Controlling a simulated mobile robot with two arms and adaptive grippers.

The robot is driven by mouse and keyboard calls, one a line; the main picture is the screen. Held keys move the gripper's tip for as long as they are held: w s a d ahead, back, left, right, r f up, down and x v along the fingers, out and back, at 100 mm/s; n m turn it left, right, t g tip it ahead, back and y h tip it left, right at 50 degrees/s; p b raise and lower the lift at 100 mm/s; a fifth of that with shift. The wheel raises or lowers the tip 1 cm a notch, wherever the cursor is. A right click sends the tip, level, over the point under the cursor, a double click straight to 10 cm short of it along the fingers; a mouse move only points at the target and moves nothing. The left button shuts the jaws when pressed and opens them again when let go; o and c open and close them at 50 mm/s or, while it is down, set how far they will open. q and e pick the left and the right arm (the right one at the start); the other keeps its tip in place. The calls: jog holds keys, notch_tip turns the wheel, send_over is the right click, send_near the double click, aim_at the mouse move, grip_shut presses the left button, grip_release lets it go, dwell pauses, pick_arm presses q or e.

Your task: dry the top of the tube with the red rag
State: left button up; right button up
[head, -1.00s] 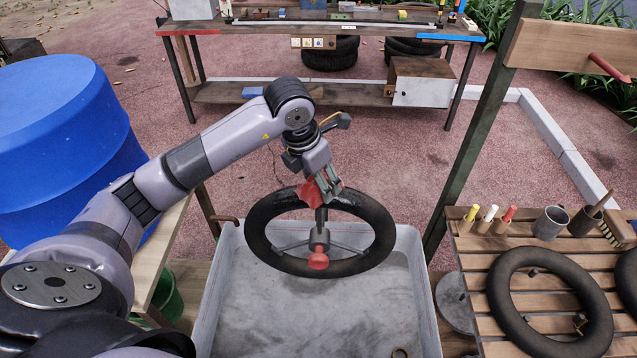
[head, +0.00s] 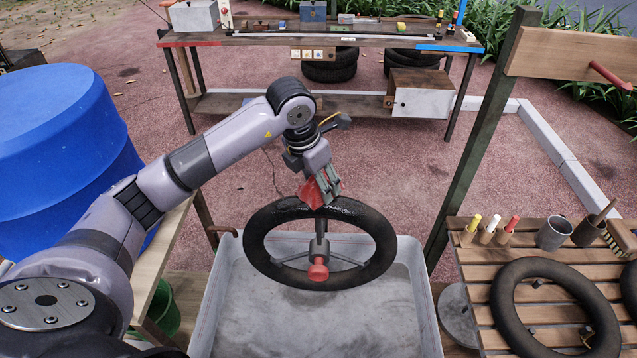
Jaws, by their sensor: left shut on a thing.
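A black inner tube (head: 378,238) hangs upright on a grey spoked holder with a red knob (head: 318,270), over a grey tub (head: 395,335). The upper part of the tube looks wet and glossy. My left gripper (head: 320,195) is shut on the red rag (head: 311,191) at the top of the tube. The rag is at or against the tube's top edge; exact contact is hard to tell. My right gripper is not in view.
A slatted table (head: 470,292) on the right holds another tube (head: 510,318), crayons, cups and a brush. A blue barrel (head: 60,150) stands at left. A workbench (head: 330,38) stands behind. A wooden post (head: 478,150) rises right of the tub.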

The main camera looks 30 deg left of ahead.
aim_at(317, 193)
pick_arm(q)
jog(key=shift+s+f, duration=0.1)
jog(key=shift+s, duration=0.05)
jog(key=shift+s+d, duration=0.4)
jog(key=shift+s, duration=0.35)
jog(key=shift+s+d+b, duration=0.45)
jog(key=shift+s+b, duration=0.05)
jog(key=shift+s, duration=0.35)
jog(key=shift+w, duration=0.1)
jog(key=shift+w+a+b, duration=0.3)
jog(key=shift+w+b, duration=0.05)
jog(key=shift+w, duration=0.15)
